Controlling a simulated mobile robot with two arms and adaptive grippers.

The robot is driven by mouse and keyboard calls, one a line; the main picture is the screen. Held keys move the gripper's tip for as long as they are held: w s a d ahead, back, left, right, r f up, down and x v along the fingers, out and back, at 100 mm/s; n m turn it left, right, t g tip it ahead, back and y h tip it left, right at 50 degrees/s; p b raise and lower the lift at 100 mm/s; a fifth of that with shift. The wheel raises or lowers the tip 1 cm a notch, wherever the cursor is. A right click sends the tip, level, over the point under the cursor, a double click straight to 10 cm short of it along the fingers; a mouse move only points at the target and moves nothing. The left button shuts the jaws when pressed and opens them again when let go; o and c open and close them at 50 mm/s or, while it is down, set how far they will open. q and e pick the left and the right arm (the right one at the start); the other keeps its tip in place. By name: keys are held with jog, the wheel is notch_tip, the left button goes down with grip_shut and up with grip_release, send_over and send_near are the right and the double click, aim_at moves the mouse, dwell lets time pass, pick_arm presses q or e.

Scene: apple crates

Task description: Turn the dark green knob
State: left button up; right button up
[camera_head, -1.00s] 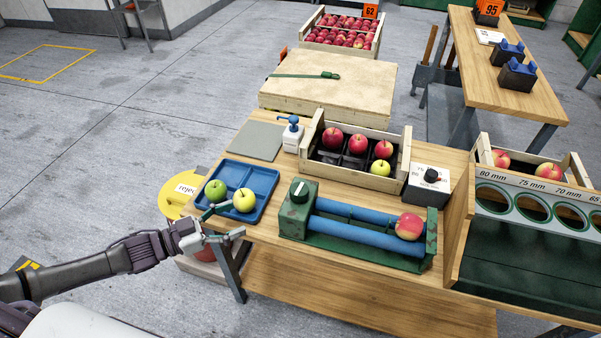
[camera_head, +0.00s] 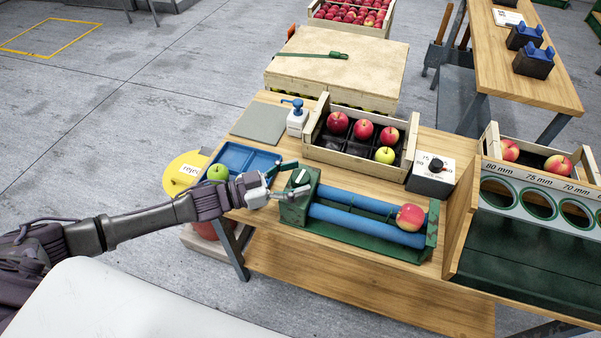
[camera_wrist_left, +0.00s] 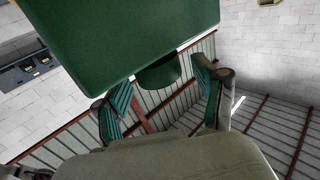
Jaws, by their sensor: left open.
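The dark green knob (camera_head: 301,178), with a white mark, sits on the green end box (camera_head: 294,212) of the roller stand. My left gripper (camera_head: 303,178) reaches in from the left, its two fingers spread on either side of the knob. In the left wrist view the knob (camera_wrist_left: 160,76) is a short dark cylinder on the big green box (camera_wrist_left: 140,35). It lies between the open fingertips (camera_wrist_left: 163,77), with gaps showing on both sides. The fingers do not grip it. My right gripper is out of view.
An apple (camera_head: 410,217) rests on the blue rollers (camera_head: 365,223). A blue tray (camera_head: 262,159) with a green apple (camera_head: 217,173) lies beside my left wrist. A wooden apple crate (camera_head: 340,154) and a box with a black dial (camera_head: 432,176) stand behind the rollers.

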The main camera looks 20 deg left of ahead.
pick_arm(q)
jog(key=shift+w+d, duration=0.45)
jog(key=shift+d, duration=0.05)
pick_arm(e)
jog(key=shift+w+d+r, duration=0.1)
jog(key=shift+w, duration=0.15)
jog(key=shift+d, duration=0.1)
